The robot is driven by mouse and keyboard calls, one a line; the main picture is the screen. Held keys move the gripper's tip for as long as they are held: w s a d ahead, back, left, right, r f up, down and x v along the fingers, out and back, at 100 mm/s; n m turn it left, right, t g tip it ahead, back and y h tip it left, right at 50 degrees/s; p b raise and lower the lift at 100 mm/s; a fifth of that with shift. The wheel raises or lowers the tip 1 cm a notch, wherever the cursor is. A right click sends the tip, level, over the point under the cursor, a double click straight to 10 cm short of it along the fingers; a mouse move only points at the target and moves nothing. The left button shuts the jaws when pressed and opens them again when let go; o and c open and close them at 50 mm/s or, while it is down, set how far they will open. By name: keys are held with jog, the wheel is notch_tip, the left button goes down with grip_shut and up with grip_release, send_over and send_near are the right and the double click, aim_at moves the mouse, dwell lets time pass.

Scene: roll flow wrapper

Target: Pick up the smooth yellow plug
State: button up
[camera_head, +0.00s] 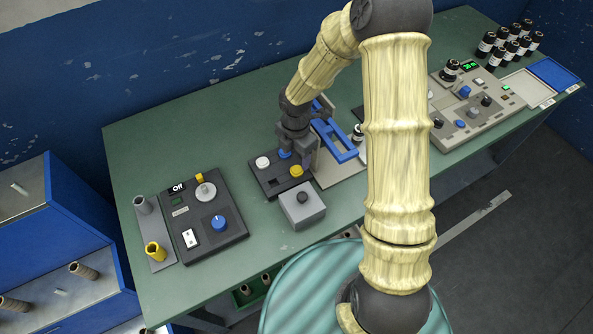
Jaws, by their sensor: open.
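Yellow pieces show in several places, and I cannot tell which one is the smooth plug. A small yellow piece (296,171) sits on a dark panel (266,182), beside a blue knob (284,154) and a white knob (262,162). A yellow hollow-looking cylinder (154,251) stands on a grey plate at the left. My gripper (296,158) points down over the dark panel, right beside the blue knob and just behind the small yellow piece. It is open, with nothing visibly held. Its fingertips are partly hard to make out.
A grey box with a black knob (302,204) stands in front of the panel. A blue frame (334,137) is close right of my gripper. A dark control panel (208,236) lies left, a grey console (480,117) and several dark bottles (510,45) right. The green tabletop (140,150) is clear at the back left.

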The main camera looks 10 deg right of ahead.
aim_at(297, 169)
jog(key=shift+s+f, duration=0.15)
jog(key=shift+f, duration=1.2)
jog(key=shift+s+f, duration=0.15)
jog(key=shift+f, duration=1.15)
jog(key=shift+d, duration=0.1)
jog(key=c, duration=1.1)
